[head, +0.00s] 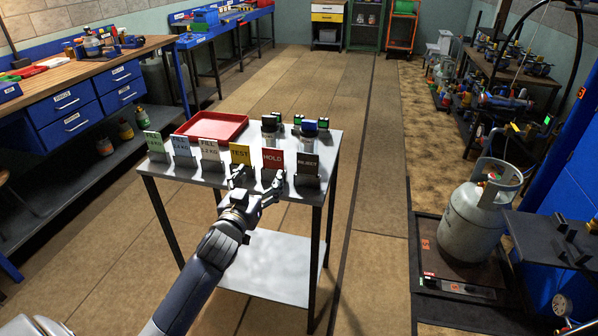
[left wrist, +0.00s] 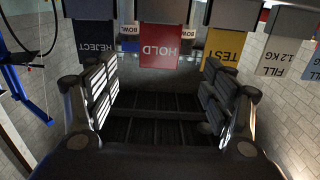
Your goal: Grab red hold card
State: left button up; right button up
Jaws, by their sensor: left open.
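The red HOLD card (head: 272,158) stands upright in a dark holder near the front edge of a small metal table (head: 212,178). It is in a row between the yellow TEST card (head: 240,154) and the dark REJECT card (head: 307,164). My left gripper (head: 257,184) is open and empty, just in front of the HOLD card. In the left wrist view the HOLD card (left wrist: 160,46) appears upside down, beyond and between the open fingers (left wrist: 160,78), with no contact visible. My right gripper is not in view.
A FILL card (head: 209,150) and two green and blue-grey cards stand further left. A red tray (head: 212,127) and small dark devices (head: 310,128) lie behind the row. A gas cylinder (head: 474,217) stands on a scale at right. Floor between is clear.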

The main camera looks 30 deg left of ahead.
aim_at(272, 158)
pick_arm(q)
jog(key=x, duration=1)
jog(key=shift+w+p, duration=0.35)
jog(key=shift+p, duration=0.05)
jog(key=c, duration=1)
